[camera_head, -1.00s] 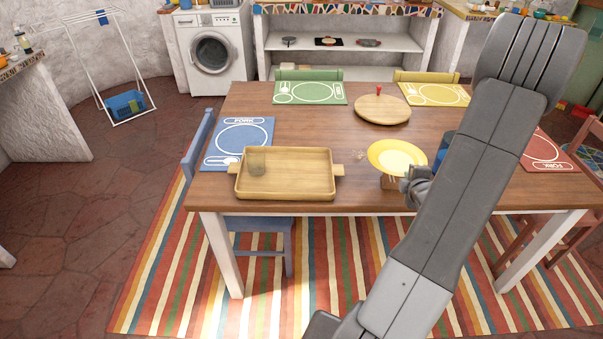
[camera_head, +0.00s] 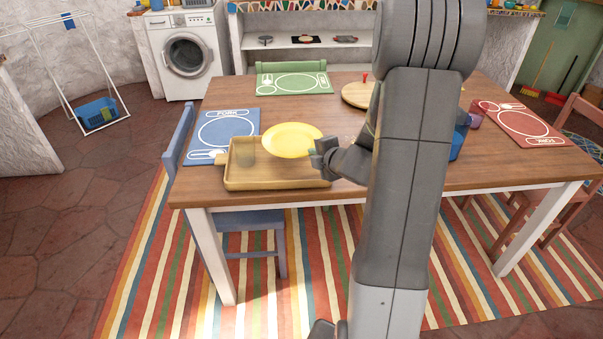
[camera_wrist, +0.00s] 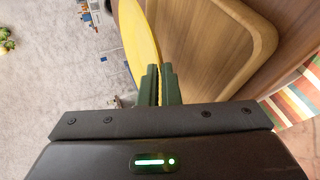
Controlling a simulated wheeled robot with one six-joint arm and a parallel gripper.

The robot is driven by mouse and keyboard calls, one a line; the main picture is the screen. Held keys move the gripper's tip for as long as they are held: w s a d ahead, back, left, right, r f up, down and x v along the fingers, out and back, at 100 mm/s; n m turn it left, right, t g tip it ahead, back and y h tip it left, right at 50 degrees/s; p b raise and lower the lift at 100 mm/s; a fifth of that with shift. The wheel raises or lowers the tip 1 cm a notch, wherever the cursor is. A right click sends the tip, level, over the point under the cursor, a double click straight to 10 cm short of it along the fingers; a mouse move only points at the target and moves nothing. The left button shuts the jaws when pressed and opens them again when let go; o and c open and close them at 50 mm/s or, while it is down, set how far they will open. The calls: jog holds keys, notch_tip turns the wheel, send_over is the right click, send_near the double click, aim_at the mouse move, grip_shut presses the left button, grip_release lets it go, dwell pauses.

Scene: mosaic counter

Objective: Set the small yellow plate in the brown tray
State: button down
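The small yellow plate (camera_head: 292,139) is held by its right edge in my gripper (camera_head: 318,154), over the right back part of the brown tray (camera_head: 270,184). In the wrist view the plate (camera_wrist: 140,48) stands edge-on between the green fingers of my gripper (camera_wrist: 160,85), which are closed on its rim. The tray (camera_wrist: 262,45) shows beside the plate there, with a gap between them. The tray lies at the front left of the wooden table. The plate hides part of the tray's back rim and inside.
A blue placemat (camera_head: 228,131) lies behind the tray, a green one (camera_head: 293,83) at the far edge, a red one (camera_head: 523,122) at right. A round wooden board (camera_head: 357,95) is partly behind my arm.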

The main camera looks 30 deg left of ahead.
notch_tip(320, 180, down, 7)
jog(key=shift+r+b, duration=0.2)
jog(key=shift+b, duration=0.85)
jog(key=c, duration=1.9)
grip_release()
jog(key=p+v, duration=0.2)
jog(key=v, duration=1)
